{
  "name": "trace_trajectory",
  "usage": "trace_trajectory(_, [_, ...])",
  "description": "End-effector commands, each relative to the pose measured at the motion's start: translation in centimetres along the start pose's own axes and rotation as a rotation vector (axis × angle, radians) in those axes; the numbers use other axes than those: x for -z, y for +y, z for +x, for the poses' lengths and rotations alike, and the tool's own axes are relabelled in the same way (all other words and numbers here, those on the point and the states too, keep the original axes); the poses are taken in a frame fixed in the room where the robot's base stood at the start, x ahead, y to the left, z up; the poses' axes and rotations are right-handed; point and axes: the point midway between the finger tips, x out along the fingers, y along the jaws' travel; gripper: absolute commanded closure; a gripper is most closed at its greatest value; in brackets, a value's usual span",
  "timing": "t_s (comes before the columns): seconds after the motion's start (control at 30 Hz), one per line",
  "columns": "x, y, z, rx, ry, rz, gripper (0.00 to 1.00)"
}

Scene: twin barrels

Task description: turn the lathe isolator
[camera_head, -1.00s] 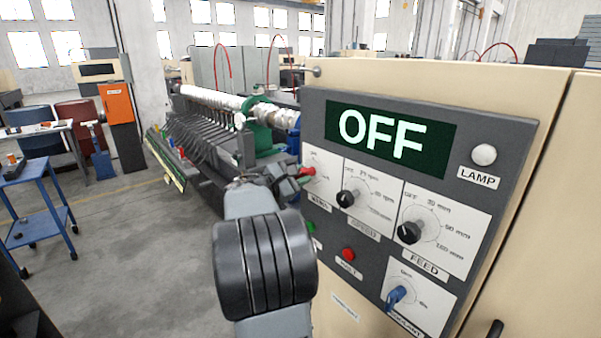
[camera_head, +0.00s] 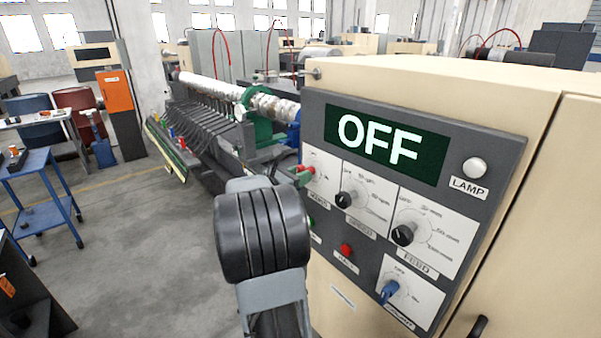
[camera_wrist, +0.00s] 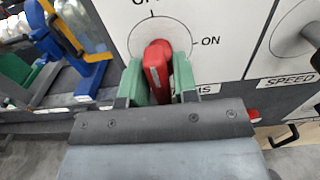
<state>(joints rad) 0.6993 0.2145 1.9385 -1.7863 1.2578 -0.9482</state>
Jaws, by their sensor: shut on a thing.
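The lathe isolator is a red knob (camera_wrist: 157,64) on a white dial plate, with a mark at the top and ON at the right. Its handle stands close to upright, towards the top mark. My gripper (camera_wrist: 160,84) has its green fingers on both sides of the red handle and is shut on it. In the head view the red knob (camera_head: 309,170) shows at the panel's left edge, partly hidden by my gripper (camera_head: 301,177). The panel display (camera_head: 385,146) reads OFF.
Speed knob (camera_head: 346,198), feed knob (camera_head: 405,234), blue coolant knob (camera_head: 389,291) and a red button (camera_head: 346,250) sit close by on the panel. The lathe bed (camera_head: 205,125) lies behind my arm. A blue trolley (camera_head: 45,190) stands left, with open floor between.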

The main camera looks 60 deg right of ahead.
Motion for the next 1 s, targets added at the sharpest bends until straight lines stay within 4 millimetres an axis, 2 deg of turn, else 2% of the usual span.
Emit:
trace_trajectory(0.53, [0.28,-0.06,0.0,0.001,0.004,-0.025,0.96])
trace_trajectory(0.57, [0.28,-0.06,0.0,0.002,0.004,-0.025,0.72])
trace_trajectory(0.7, [0.22,-0.04,0.0,0.001,0.003,-0.024,0.58])
trace_trajectory(1.0, [0.14,0.0,-0.27,0.0,0.001,-0.021,0.57])
